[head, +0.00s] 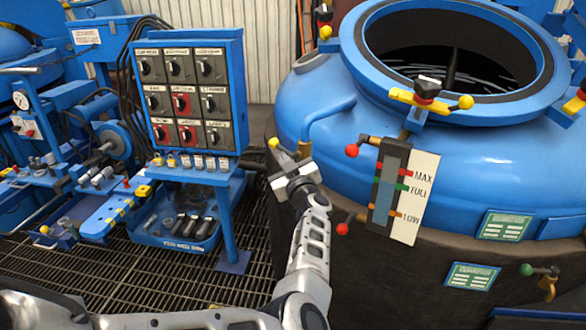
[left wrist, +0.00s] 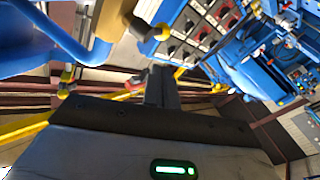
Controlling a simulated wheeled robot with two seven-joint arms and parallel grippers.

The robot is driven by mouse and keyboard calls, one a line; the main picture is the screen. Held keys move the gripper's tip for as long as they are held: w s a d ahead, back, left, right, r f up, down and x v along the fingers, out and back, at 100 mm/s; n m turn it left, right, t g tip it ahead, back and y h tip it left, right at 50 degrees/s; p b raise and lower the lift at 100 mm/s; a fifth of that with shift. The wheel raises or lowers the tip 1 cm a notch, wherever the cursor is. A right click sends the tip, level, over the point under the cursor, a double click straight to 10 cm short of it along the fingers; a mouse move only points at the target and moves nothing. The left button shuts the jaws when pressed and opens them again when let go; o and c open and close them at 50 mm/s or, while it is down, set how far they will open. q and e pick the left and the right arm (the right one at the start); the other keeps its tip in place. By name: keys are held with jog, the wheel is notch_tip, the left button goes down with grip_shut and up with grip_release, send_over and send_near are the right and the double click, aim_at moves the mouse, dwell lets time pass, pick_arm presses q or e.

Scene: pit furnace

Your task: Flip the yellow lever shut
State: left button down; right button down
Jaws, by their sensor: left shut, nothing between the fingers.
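The yellow lever is a short handle with a yellow ball knob (head: 273,143), on a brass valve at the end of a bent blue pipe (head: 322,118) on the furnace's side. My left gripper (head: 283,168) is shut and empty, just below the valve, and partly covers it. In the left wrist view, the shut dark fingers (left wrist: 161,80) point up toward the yellow knob (left wrist: 162,32), with a gap visible in the picture. The brass fitting (left wrist: 112,22) and blue pipe (left wrist: 62,38) show beside it. Whether they touch is unclear in the head view. My right gripper is not in view.
The blue switch panel (head: 190,92) stands left of my gripper. The furnace (head: 300,100) is on the right, with a level gauge (head: 388,185) and red-knobbed levers (head: 351,150). Open grating floor (head: 180,275) lies between the bench and furnace.

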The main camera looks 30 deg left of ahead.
pick_arm(q)
jog(key=v, duration=0.6)
jog(key=shift+s+d, duration=0.2)
jog(key=shift+d, duration=0.05)
dwell(0.3)
